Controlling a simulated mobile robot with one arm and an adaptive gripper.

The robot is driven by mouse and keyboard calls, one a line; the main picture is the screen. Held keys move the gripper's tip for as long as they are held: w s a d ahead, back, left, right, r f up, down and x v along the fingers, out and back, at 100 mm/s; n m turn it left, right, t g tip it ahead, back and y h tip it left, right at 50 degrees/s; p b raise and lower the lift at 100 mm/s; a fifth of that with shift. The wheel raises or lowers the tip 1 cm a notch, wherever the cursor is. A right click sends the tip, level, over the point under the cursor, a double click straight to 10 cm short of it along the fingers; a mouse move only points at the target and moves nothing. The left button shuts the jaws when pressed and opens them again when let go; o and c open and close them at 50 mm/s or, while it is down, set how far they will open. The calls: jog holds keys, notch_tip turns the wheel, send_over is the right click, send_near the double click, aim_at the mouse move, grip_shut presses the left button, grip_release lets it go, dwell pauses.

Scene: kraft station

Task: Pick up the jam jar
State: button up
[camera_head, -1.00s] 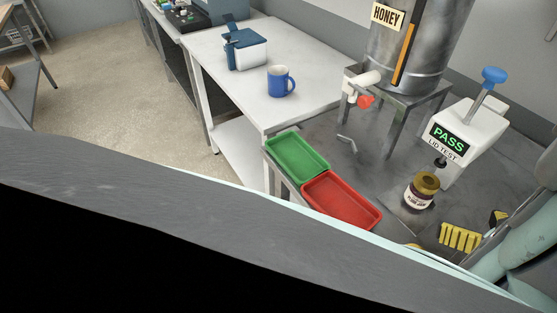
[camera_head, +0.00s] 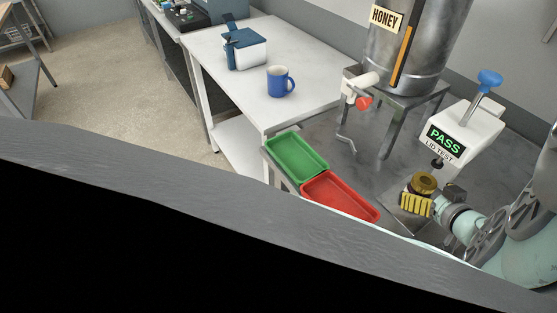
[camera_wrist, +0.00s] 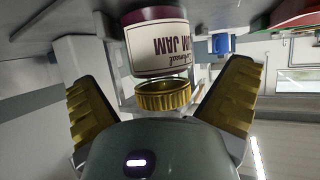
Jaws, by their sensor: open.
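The jam jar has a gold lid (camera_head: 424,182) and stands at the lid test device; my gripper hides its body in the head view. In the wrist view the jam jar (camera_wrist: 158,45) appears upside down, with a white "JAM" label, and its gold lid (camera_wrist: 163,96) is nearest the palm. My gripper (camera_head: 432,194) is open, with yellow ribbed pads beside the jar. In the wrist view my gripper (camera_wrist: 163,78) has one finger on each side of the jar and lid, with gaps showing on both sides.
The lid test device (camera_head: 466,133) reads PASS and stands just behind the jar. A green tray (camera_head: 297,158) and a red tray (camera_head: 341,198) lie to the left. A honey tank (camera_head: 420,45) on a metal stand is at the back. A blue mug (camera_head: 280,82) stands on the white table.

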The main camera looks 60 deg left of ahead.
jog(key=shift+x, duration=1.2)
jog(key=shift+d, duration=0.1)
jog(key=c, duration=1.4)
